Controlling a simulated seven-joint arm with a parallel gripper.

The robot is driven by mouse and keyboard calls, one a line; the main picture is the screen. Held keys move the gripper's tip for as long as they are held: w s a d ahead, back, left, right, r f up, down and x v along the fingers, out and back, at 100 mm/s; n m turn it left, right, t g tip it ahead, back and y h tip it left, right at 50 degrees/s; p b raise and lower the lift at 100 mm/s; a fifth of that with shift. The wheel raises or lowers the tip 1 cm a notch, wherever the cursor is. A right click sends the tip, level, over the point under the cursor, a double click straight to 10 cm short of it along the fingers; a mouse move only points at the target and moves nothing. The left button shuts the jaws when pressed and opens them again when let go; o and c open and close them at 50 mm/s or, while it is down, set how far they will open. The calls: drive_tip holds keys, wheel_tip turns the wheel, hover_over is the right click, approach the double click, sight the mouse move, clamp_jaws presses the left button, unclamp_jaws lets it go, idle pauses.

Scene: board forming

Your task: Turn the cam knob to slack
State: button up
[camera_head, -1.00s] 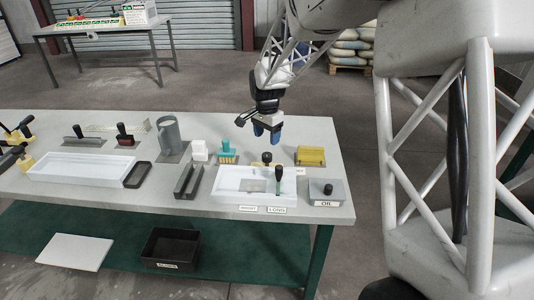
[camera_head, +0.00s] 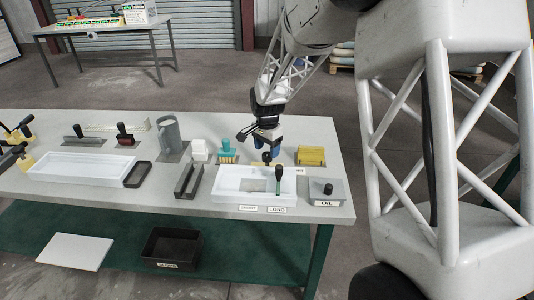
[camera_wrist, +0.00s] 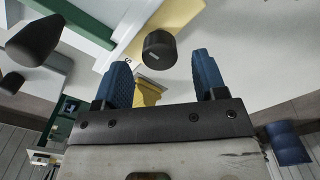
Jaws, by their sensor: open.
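A dark round knob (camera_head: 267,158), which I take as the cam knob, stands at the back edge of the white tray (camera_head: 226,198). In the wrist view the black knob (camera_wrist: 160,49) has a pale mark on its face and a yellow plate (camera_wrist: 148,96) close by. My gripper (camera_head: 267,146) points down just above the knob. In the wrist view the blue fingers of my gripper (camera_wrist: 160,66) are open, with the knob showing between and beyond their tips. I cannot tell whether they touch it. The label near the knob is mostly hidden.

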drive_tip(key=shift+f, duration=1.2)
drive_tip(key=c, duration=0.9)
